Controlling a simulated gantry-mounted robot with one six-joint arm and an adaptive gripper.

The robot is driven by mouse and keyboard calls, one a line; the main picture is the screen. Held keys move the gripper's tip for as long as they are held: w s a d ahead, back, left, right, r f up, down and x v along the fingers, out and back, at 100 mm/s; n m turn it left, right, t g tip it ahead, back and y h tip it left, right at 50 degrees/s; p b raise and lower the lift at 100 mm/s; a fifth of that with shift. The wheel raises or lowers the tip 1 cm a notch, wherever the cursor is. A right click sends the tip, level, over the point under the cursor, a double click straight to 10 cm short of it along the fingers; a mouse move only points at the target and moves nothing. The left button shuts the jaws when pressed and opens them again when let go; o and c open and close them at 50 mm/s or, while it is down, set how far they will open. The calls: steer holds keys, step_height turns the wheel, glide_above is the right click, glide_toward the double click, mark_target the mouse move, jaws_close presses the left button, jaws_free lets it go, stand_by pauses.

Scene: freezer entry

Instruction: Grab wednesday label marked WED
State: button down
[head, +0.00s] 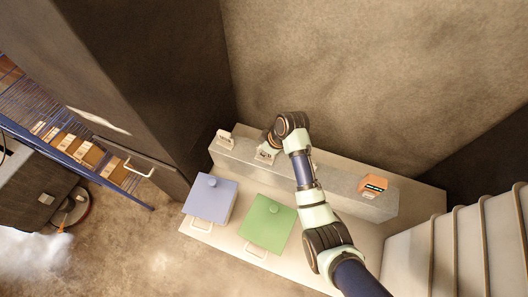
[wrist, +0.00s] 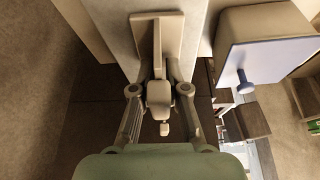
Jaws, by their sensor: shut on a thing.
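My gripper (head: 269,142) is low over the grey ledge at the back of the counter. In the wrist view, my gripper (wrist: 158,78) is shut on the thin upright fin of a beige label holder (wrist: 172,32). The same label holder (head: 265,155) shows in the head view just below my gripper, with dark lettering too small to read, so I cannot confirm WED. It appears to rest on the ledge. Another pale label holder (head: 225,138) stands at the ledge's left end, its lettering also unreadable.
An orange device (head: 374,184) with a lit display sits at the ledge's right. A blue-lidded box (head: 208,202) and a green-lidded box (head: 267,224) stand in front. The blue lid (wrist: 280,65) is right in the wrist view. A wall rises behind the ledge (head: 330,183).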

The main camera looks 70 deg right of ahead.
step_height(320, 180, up, 13)
steer(key=shift+r, duration=0.1)
step_height(320, 180, up, 7)
steer(key=p, duration=0.5)
